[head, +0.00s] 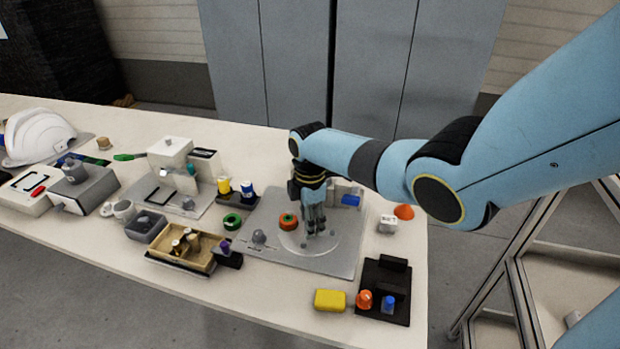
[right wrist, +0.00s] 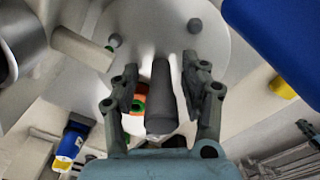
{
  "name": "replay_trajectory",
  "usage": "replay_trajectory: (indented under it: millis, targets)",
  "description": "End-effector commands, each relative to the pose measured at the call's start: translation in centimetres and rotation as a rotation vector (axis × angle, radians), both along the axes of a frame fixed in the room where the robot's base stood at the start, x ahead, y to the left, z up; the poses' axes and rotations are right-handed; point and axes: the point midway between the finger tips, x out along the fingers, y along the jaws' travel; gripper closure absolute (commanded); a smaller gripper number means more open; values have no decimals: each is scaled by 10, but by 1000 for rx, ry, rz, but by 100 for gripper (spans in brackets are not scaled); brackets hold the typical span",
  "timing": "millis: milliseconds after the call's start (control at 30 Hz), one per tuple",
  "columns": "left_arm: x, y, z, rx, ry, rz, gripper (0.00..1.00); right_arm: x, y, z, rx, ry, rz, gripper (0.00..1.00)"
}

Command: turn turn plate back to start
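The turn plate (head: 293,243) is a pale round disc on a grey base plate (head: 262,250) at the right part of the table. In the right wrist view the disc (right wrist: 222,60) lies beneath the fingers. My right gripper (head: 316,228) points down over the disc. In the right wrist view its fingers (right wrist: 161,82) are apart, one on each side of a dark grey upright peg (right wrist: 161,95). A gap shows between the peg and each finger. The fingers hide part of the disc in the head view. My left gripper is in neither view.
An orange ring (head: 288,221) lies left of the gripper, and a grey knob (head: 258,237) stands farther left. A blue block (head: 350,200) is behind right. A black stand (head: 385,290) and a yellow block (head: 329,300) are in front. The left half of the table is crowded.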

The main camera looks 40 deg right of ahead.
Motion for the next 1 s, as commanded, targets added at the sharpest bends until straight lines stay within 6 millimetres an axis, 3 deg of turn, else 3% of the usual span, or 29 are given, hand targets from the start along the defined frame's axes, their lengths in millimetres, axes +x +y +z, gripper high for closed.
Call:
replay_trajectory:
  millis: [333,733,1000]
  targets:
    - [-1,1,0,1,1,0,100,0,-1,12,-1,-1,0,55]
    - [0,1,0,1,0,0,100,0,0,94,-2,-2,2,55]
    - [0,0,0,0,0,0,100,0,0,119,0,0,0,55]
